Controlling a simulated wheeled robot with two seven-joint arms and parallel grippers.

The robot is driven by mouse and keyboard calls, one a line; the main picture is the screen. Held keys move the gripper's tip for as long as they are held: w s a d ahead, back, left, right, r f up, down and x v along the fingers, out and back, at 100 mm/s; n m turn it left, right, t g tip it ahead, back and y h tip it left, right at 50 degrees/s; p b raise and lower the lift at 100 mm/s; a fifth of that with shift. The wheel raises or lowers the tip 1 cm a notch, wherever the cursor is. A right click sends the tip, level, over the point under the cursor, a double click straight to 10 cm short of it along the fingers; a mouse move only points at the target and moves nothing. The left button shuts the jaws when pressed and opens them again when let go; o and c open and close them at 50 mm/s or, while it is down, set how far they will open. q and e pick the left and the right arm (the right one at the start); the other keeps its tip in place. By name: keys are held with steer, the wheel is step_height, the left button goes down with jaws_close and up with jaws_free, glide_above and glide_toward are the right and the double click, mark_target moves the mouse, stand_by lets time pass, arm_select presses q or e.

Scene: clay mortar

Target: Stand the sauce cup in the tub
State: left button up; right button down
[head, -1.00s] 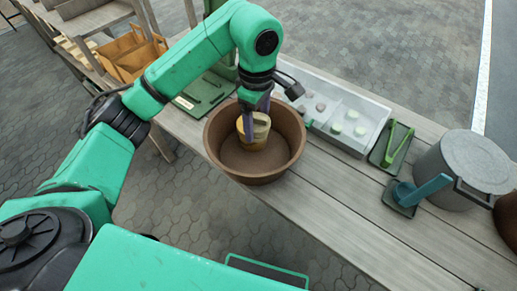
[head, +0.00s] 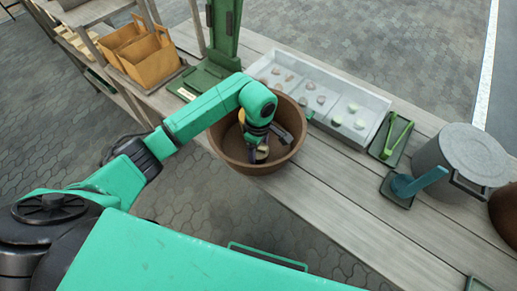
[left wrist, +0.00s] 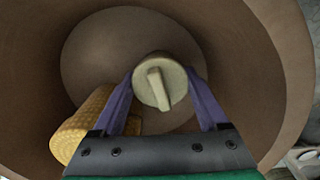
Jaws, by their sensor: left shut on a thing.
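The brown tub (head: 230,158) stands on the slatted table, its rim also filling the left wrist view (left wrist: 285,60). My left gripper (head: 260,150) reaches down into the tub. In the left wrist view its purple fingers (left wrist: 160,88) are shut on a pale round piece (left wrist: 153,82) with a raised bar across its top. A yellow, textured, rounded thing (left wrist: 80,130) lies tilted beside the left finger, partly hidden by the gripper. I cannot tell which of these is the sauce cup, or whether the pale piece touches the tub floor. My right gripper is out of view.
A pale tray (head: 365,102) with several small pieces lies behind the tub. Green tongs (head: 397,137), a blue-handled tool (head: 420,182) and a grey pot (head: 462,153) stand to the right. A green stand (head: 222,50) and orange boxes (head: 145,55) are behind left.

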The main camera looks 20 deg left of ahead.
arm_select(q)
steer(key=o, duration=1.3)
steer(key=shift+r, duration=0.2)
step_height(320, 180, up, 11)
steer(key=shift+r+b, duration=0.1)
steer(key=shift+b, duration=1.05)
steer(key=shift+r, duration=0.3)
